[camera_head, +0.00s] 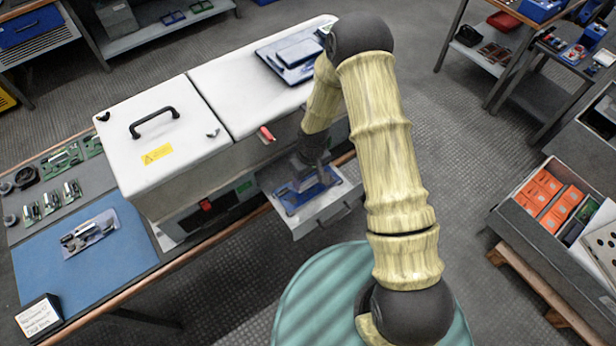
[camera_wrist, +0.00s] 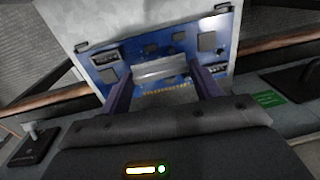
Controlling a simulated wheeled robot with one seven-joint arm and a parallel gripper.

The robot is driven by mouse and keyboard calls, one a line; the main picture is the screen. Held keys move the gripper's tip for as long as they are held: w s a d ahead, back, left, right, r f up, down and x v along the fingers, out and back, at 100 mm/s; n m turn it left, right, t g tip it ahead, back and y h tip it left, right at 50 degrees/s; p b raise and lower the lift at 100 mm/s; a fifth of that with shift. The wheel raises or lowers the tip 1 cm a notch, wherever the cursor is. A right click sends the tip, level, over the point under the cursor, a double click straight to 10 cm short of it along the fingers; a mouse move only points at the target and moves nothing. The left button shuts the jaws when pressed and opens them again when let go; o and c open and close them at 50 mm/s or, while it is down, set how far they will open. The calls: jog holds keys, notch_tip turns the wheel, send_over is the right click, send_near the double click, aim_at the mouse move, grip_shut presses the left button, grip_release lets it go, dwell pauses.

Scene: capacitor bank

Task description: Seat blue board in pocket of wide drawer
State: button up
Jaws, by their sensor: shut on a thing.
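The blue board (camera_head: 306,189) is at the open wide drawer (camera_head: 326,217), under the white cabinet's right part. In the wrist view the blue board (camera_wrist: 117,63) shows dark chips and a light bar-shaped part across its middle. My gripper (camera_head: 308,178) reaches down onto the board from above. In the wrist view my gripper (camera_wrist: 165,88) has one finger on each side of the light bar and is shut on the board. The drawer's pale surface (camera_wrist: 130,22) shows beyond the board. The pocket is hidden, and I cannot tell whether the board lies in it or just above.
The white cabinet (camera_head: 170,112) with a black handle stands behind the drawer. A red latch (camera_head: 266,134) sticks out from its front. A blue mat (camera_head: 85,262) with a grey board (camera_head: 89,234) lies at the left. A crate with orange boxes (camera_head: 541,190) stands at the right.

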jog(key=shift+f+b, duration=0.45)
jog(key=shift+f, duration=0.1)
dwell(0.4)
jog(key=o, duration=1.7)
jog(key=shift+r, duration=0.1)
jog(key=r, duration=0.5)
jog(key=r+b, duration=0.1)
jog(key=r, duration=0.5)
jog(key=d+r, duration=0.1)
jog(key=r, duration=0.5)
jog(key=shift+w+r+b, duration=0.1)
jog(key=shift+w+b, duration=0.3)
jog(key=shift+d, duration=0.15)
jog(key=s+d+r+m+t, duration=0.1)
jog(key=s+d+r+m, duration=0.1)
jog(key=s+d+r, duration=0.1)
jog(key=s+d+r+m+t, duration=0.1)
jog(key=s+d+r+m, duration=0.1)
jog(key=s+d, duration=0.3)
jog(key=s+d+r+m+t, duration=0.1)
jog(key=s+d+r+m, duration=0.1)
jog(key=s+d+r, duration=0.1)
jog(key=shift+s+d+r+m+h, duration=0.2)
jog(key=shift+s+d, duration=0.05)
jog(key=shift+s, duration=0.35)
jog(key=shift+s+d+r+m+h, duration=0.15)
jog(key=shift+s+d+m+h, duration=0.1)
jog(key=shift+s, duration=0.3)
